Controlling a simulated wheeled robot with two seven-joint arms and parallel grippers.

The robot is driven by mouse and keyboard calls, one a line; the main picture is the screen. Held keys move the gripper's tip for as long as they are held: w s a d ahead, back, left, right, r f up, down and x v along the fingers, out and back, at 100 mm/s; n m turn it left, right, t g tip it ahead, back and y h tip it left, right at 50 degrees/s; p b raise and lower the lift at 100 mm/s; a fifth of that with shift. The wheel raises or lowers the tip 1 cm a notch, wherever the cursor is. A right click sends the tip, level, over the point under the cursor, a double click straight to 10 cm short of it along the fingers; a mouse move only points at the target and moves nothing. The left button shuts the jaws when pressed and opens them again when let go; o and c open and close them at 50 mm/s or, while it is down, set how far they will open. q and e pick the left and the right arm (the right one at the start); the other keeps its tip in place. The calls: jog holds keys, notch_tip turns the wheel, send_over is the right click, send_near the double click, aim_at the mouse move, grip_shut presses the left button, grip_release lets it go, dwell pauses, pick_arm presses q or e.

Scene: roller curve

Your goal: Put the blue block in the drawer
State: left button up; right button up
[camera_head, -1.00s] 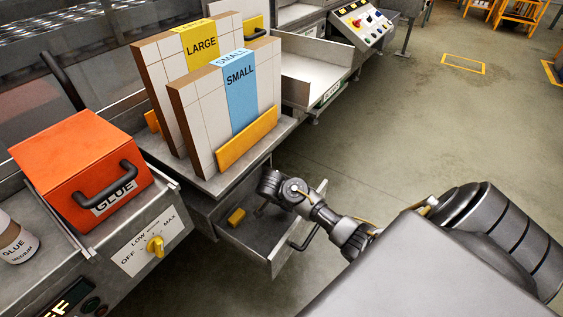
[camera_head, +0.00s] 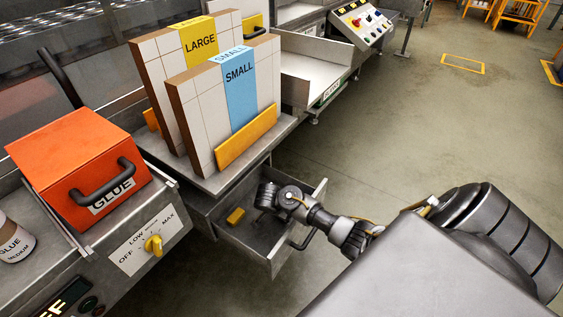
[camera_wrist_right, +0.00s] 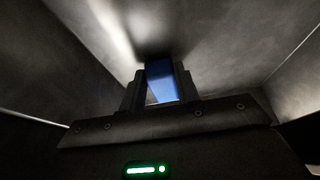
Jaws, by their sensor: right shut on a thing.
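The drawer (camera_head: 272,265) stands pulled open below the shelf with the boxes. My right arm reaches in over its right side, with the wrist above the drawer. The right gripper is hidden behind its own wrist in the head view. In the right wrist view, the right gripper (camera_wrist_right: 160,88) is shut on the blue block (camera_wrist_right: 160,82), with grey metal walls around it. I cannot tell whether the block touches the drawer floor. My left gripper is not in view.
A yellow block (camera_head: 236,216) lies in the drawer's left part. The drawer's handle (camera_head: 304,239) sticks out at the front. LARGE (camera_head: 165,85) and SMALL (camera_head: 205,110) boxes stand on the shelf above. An orange glue box (camera_head: 75,155) is at left.

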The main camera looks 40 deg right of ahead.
jog(key=shift+f, duration=0.15)
jog(key=o, duration=1)
jog(key=shift+r, duration=0.2)
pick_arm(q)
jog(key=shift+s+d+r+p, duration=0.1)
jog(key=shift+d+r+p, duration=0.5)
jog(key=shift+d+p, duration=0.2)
pick_arm(e)
jog(key=v, duration=0.7)
jog(key=shift+a+r, duration=0.15)
jog(key=shift+r, duration=0.05)
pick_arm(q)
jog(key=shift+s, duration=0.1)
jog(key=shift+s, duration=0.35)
